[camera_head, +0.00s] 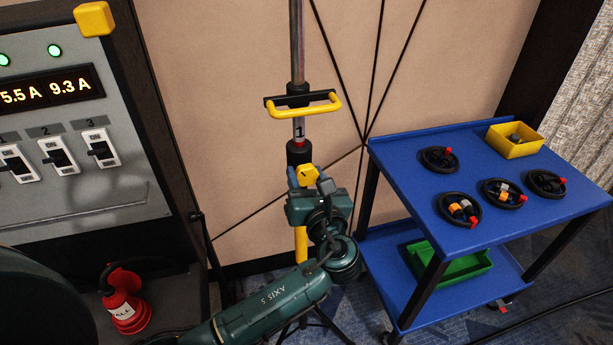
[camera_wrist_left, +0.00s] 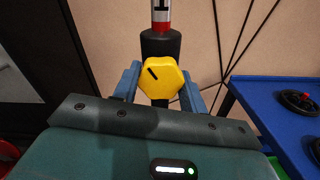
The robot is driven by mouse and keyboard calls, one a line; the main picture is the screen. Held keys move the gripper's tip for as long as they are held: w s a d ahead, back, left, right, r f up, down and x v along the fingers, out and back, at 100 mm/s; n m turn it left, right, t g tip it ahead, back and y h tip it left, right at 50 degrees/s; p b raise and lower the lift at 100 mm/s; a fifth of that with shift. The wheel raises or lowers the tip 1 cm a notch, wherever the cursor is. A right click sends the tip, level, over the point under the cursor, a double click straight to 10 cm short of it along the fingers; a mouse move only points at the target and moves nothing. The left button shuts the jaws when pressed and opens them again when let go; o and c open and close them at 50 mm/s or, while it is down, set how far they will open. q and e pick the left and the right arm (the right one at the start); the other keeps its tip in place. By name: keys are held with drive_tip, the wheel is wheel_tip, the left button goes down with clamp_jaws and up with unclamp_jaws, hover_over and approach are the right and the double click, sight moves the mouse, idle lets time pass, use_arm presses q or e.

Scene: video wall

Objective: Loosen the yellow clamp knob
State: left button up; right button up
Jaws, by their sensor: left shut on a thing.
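The yellow clamp knob (camera_head: 308,174) sits on the dark collar of a vertical pole in the head view. In the left wrist view the knob (camera_wrist_left: 161,76) is a yellow, lobed piece with a dark slanted line on its face. My left gripper (camera_head: 306,178) is at the knob, and its blue fingers stand on either side of it. In the left wrist view the left gripper (camera_wrist_left: 161,84) is shut on the knob. The collar (camera_head: 298,153) shows above the knob. My right gripper is in neither view.
A yellow handle (camera_head: 303,108) crosses the pole higher up. A blue cart (camera_head: 400,170) with several coiled cables and a yellow bin (camera_head: 514,141) stands to the right. A panel with switches (camera_head: 58,152) is at left, above a fire extinguisher (camera_head: 127,308).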

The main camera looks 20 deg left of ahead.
use_arm(q)
drive_tip(key=shift+c, duration=0.2)
drive_tip(key=n, duration=0.2)
drive_tip(key=shift+n+p, duration=0.35)
drive_tip(key=shift+n, duration=0.05)
drive_tip(key=shift+r+n, duration=0.1)
drive_tip(key=shift+n, duration=2)
drive_tip(key=o, duration=1)
